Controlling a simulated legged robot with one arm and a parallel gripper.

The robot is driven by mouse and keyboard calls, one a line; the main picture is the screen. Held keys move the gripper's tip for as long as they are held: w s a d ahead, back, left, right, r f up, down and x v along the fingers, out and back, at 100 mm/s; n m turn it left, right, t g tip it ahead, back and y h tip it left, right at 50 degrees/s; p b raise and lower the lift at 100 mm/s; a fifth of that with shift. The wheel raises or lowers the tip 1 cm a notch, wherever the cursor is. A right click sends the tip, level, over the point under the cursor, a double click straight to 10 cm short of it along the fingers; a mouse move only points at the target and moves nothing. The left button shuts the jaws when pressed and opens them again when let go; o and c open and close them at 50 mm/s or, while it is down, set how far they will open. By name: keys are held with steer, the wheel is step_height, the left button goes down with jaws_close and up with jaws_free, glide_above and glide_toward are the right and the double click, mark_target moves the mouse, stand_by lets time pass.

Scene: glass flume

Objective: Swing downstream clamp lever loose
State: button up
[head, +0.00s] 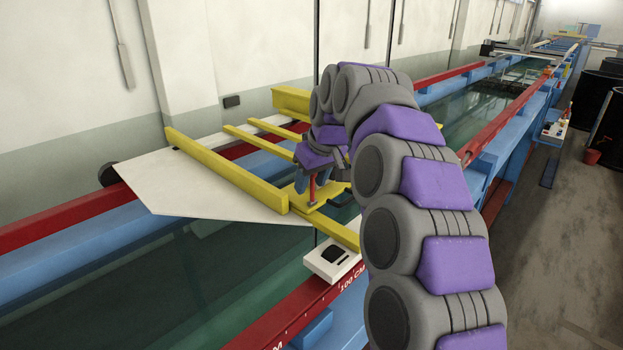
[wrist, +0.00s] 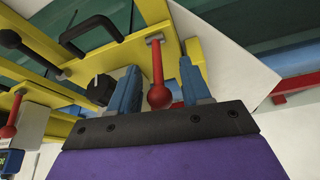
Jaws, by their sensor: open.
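A red clamp lever with a ball end (wrist: 157,72) stands out from a yellow bar in the wrist view. My gripper (wrist: 159,68) is open, with one blue finger on each side of this lever. The lever is between the fingers, and a gap shows on both sides. In the head view, my gripper (head: 308,176) is at the yellow carriage frame, with a red lever (head: 312,188) beside its fingers. I cannot tell from the pictures which one is named downstream.
The yellow frame (head: 225,170) spans the flume's red rails (head: 60,222), with a white panel (head: 200,185) on its left. A black handle (wrist: 95,30) and a black knob (wrist: 99,89) are close to my gripper. A white box (head: 332,262) sits by the near rail.

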jaws_close()
stand_by(0.5)
